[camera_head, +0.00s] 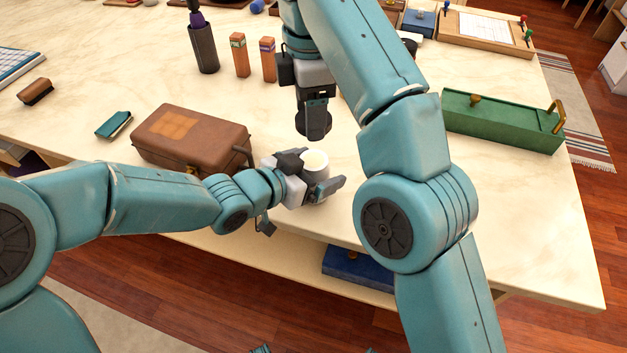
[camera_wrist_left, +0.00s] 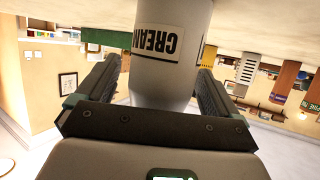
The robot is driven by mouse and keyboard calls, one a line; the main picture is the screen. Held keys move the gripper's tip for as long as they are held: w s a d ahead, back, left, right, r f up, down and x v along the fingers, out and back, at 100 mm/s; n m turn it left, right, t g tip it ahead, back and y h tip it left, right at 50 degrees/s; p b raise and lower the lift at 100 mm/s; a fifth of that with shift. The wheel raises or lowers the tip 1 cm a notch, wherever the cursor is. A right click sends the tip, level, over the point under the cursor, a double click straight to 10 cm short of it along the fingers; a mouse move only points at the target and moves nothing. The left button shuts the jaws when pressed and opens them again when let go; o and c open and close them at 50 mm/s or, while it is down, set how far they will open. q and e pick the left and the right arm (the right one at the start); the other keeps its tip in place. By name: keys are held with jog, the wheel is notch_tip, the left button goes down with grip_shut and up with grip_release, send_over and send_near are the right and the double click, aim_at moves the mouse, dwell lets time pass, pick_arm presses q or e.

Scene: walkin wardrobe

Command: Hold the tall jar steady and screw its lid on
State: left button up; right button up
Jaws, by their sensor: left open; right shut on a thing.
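The tall jar (camera_head: 316,164) is white and stands near the table's front edge, its pale top uncovered. In the left wrist view the jar (camera_wrist_left: 170,85) carries an upside-down "CREAM" label. My left gripper (camera_head: 316,178) is open, with one finger on each side of the jar. In the left wrist view a gap shows beside the fingers. My right gripper (camera_head: 316,97) points down and is shut on the dark round lid (camera_head: 313,124). The lid is above the table, behind the jar in the picture and apart from it. Its underside is hidden.
A brown case (camera_head: 190,137) stands close left of the jar. A green box (camera_head: 502,120) is at the right. A dark bottle (camera_head: 203,47) and two wooden blocks (camera_head: 240,55) stand behind. A blue box (camera_head: 355,263) is below the tabletop. The table right of the jar is partly hidden by my arm.

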jog(key=shift+w, duration=0.1)
pick_arm(q)
jog(key=c, duration=1.5)
pick_arm(e)
send_over(311, 161)
jog(key=shift+w+f, duration=0.1)
jog(key=shift+f, duration=2.4)
jog(key=shift+f, duration=0.1)
jog(key=shift+f, duration=0.8)
jog(key=shift+f, duration=0.55)
pick_arm(q)
jog(key=shift+w, duration=0.1)
grip_shut()
pick_arm(e)
jog(key=o, duration=1)
